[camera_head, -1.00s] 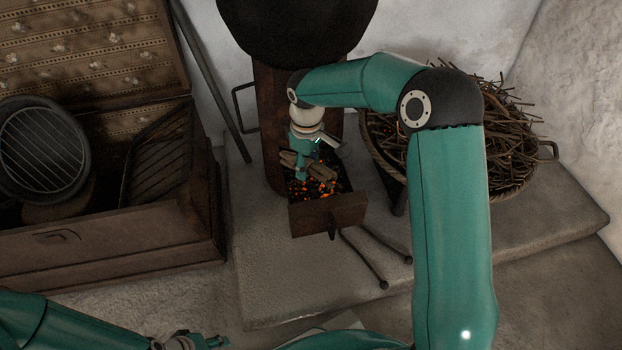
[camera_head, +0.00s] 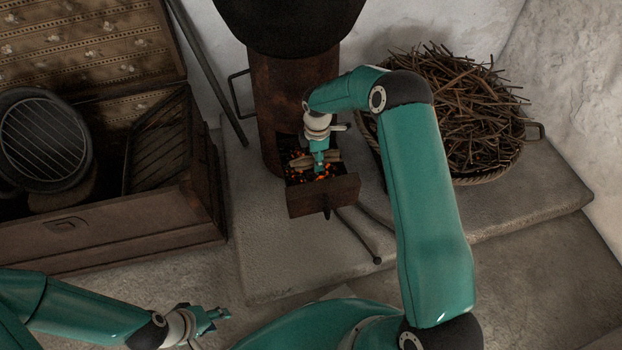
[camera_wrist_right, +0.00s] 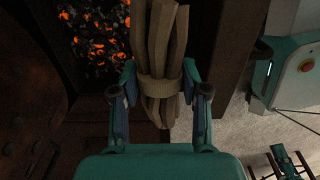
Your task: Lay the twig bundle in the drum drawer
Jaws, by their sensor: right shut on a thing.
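The twig bundle (camera_head: 331,157) is a short sheaf of pale sticks with a band around its middle, seen close in the right wrist view (camera_wrist_right: 158,40). My right gripper (camera_head: 319,169) is shut on it around the band, one finger on each side (camera_wrist_right: 160,90). It holds the bundle over the open drum drawer (camera_head: 322,197), which has glowing embers inside. I cannot tell whether the bundle touches the embers. The drawer sticks out of the rusty drum (camera_head: 278,100). My left gripper (camera_head: 216,318) is empty at the lower left, away from the drawer; its finger gap is unclear.
A wicker basket of loose twigs (camera_head: 460,110) stands right of the drum, behind my right arm. An open wooden chest (camera_head: 110,235) with a round grill (camera_head: 42,140) is at the left. A thin dark rod (camera_head: 358,236) lies on the stone ledge (camera_head: 270,260).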

